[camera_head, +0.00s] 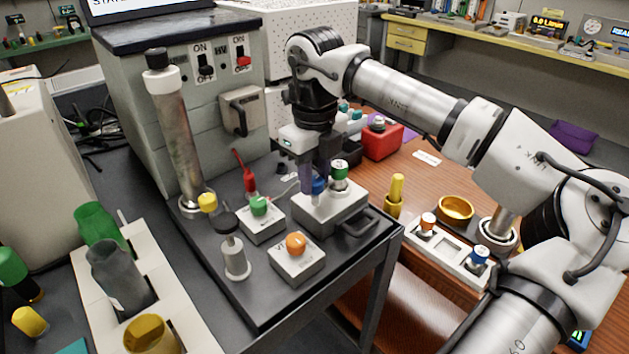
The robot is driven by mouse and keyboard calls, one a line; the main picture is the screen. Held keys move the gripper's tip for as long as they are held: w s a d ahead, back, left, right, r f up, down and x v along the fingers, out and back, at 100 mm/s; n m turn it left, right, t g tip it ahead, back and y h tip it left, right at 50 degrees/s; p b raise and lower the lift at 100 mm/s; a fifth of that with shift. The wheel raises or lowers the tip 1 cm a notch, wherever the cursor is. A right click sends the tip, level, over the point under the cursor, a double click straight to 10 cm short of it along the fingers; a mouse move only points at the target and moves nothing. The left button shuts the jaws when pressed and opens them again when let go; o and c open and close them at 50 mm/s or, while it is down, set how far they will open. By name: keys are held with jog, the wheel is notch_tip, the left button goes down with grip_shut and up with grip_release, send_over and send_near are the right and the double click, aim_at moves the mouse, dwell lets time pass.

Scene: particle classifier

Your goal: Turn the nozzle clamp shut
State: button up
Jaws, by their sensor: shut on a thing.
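My gripper (313,180) points straight down over the dark bench top, with its fingers shut on a blue knob (318,187). The knob sits on top of a grey block (335,212) with a black handle on its front side. The fingers hide part of the knob. A green-topped cap (340,168) stands just right of my fingers on the same block. No part is labelled as the nozzle clamp, so I cannot tell for sure which part it is; the held blue knob may be it.
A red lever (246,173) and a green knob (259,205) stand left of my gripper. An orange knob (295,243) on a grey box is in front. A tall tube (172,125) and the grey switch cabinet (150,110) rise at the left.

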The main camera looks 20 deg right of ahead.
aim_at(315, 178)
jog(key=shift+m+b, duration=0.4)
jog(key=shift+m, duration=0.7)
jog(key=o, duration=1)
jog(key=shift+r, duration=0.15)
notch_tip(315, 178, up, 14)
jog(key=p, duration=1)
jog(key=shift+f, duration=0.2)
